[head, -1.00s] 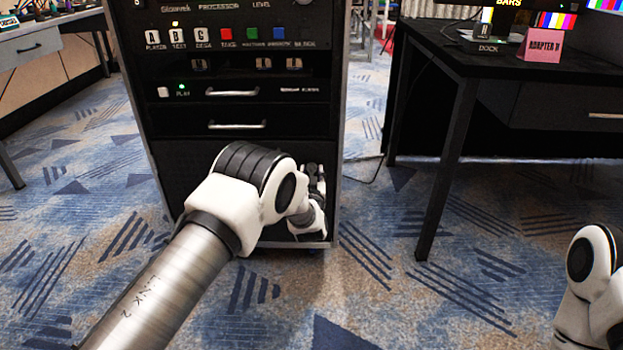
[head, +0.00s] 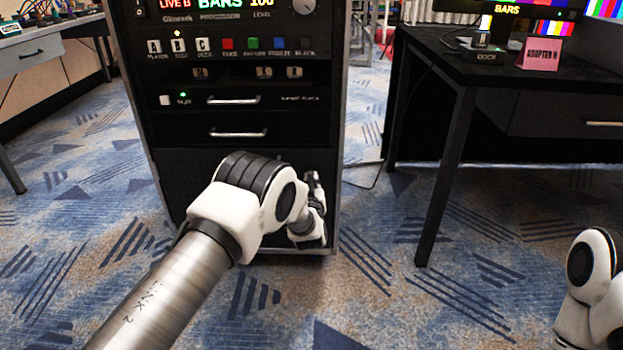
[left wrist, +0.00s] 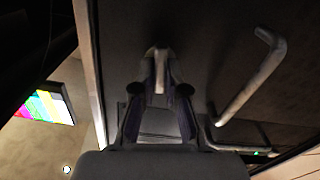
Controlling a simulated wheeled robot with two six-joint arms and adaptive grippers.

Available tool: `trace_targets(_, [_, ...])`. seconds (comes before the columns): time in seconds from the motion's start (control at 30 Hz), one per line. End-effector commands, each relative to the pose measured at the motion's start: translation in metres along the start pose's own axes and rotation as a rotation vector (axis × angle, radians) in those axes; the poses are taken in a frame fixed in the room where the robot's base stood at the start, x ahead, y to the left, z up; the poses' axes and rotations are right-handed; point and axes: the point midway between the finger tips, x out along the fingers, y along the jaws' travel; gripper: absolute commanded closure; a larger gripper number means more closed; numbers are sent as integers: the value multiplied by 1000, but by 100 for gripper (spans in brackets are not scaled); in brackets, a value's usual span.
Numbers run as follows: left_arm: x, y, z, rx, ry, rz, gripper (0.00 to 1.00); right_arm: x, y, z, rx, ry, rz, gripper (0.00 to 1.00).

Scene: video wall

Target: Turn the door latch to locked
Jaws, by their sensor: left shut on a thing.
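The door latch (left wrist: 159,68) shows in the left wrist view as a small pale metal piece on a dark panel, between my fingertips. My left gripper (left wrist: 160,82) is shut on it, its two fingers converging on the latch from both sides. In the head view my left gripper (head: 313,182) is at the right edge of the black lower door (head: 185,180) of the equipment rack. My wrist hides the latch there, and its turned position cannot be read. My right gripper is out of view; only part of that arm shows at the lower right.
Drawer handles (head: 238,133) cross the rack above the door. A large bent handle (left wrist: 252,80) is right of my fingers in the left wrist view. A black desk (head: 465,85) stands to the right, with a cable on the floor.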

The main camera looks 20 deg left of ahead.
Motion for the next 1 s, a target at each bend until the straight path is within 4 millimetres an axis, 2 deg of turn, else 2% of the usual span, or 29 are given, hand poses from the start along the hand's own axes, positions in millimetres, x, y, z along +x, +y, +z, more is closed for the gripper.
trace_targets(0.3, [0,-2,-1,-277,-3,-1,100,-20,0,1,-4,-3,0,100])
trace_targets(1.0, [0,-4,1,-942,-1,-2,100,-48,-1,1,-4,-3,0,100])
